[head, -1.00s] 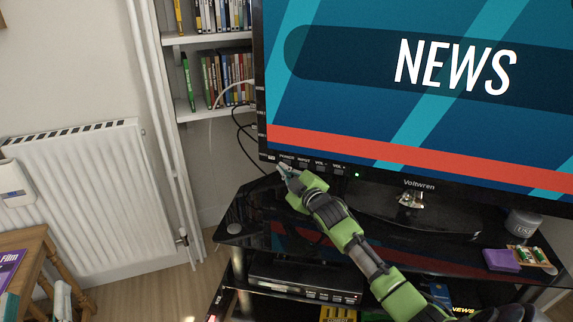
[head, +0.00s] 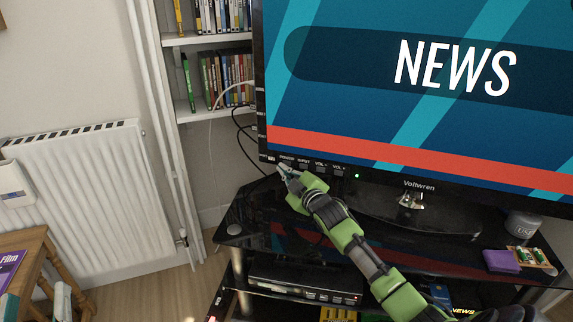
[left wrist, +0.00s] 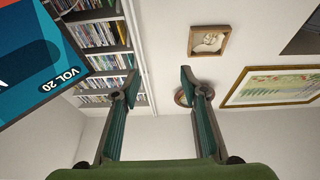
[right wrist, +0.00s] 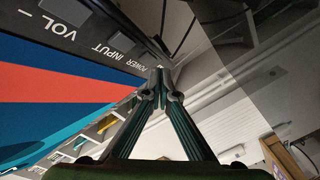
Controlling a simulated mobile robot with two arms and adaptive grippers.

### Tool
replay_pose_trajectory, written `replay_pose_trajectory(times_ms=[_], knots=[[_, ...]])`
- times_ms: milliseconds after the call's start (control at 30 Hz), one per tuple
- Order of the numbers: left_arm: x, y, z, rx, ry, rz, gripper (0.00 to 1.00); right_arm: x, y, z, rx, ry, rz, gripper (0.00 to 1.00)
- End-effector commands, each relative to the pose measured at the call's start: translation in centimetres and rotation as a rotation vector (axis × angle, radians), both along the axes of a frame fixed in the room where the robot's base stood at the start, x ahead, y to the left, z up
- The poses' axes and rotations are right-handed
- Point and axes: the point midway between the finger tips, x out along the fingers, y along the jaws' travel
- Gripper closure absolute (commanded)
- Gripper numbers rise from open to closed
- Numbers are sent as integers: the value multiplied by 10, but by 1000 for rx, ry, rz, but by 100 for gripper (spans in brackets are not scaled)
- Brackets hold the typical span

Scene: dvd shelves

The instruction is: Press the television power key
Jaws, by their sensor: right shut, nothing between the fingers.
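The television (head: 420,100) is on and shows a NEWS picture; a green light glows on its lower bezel. Its keys sit along the lower left bezel, and the POWER label (head: 287,158) is the leftmost of the row. My right gripper (head: 284,168) is shut and empty, its tips at the bezel just below that label. In the right wrist view its fingertips (right wrist: 161,75) are close beside the POWER label (right wrist: 135,65). The tips partly hide the power key, and I cannot tell whether they touch it. My left gripper (left wrist: 158,75) is open and empty, outside the head view.
The television stands on a black glossy stand (head: 245,215) with a set-top box (head: 305,280) below. A purple block (head: 501,260) and a dark cylinder (head: 523,224) are at the right. Black cables (head: 243,135) hang behind the screen. A radiator (head: 85,190) and shelves are left.

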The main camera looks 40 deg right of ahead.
Motion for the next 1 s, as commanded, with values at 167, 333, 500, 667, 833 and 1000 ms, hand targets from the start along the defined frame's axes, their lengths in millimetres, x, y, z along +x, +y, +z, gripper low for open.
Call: replay_pose_trajectory(times_ms=[167,333,500,667,833,1000], knots=[[0,0,0,0,0,0,60,0,0,0,0,0,0,100],[0,0,0,0,1,0,60,0,0,0,0,0,0,100],[2,0,-3,4,18,1,60,2,-2,1,-1,0,0,100],[4,0,-9,14,52,3,60,4,-6,1,-1,-1,-1,100],[5,2,-17,22,80,8,60,5,-7,1,-1,-1,1,100],[4,2,-19,23,85,7,60,5,-7,0,0,0,0,100]])
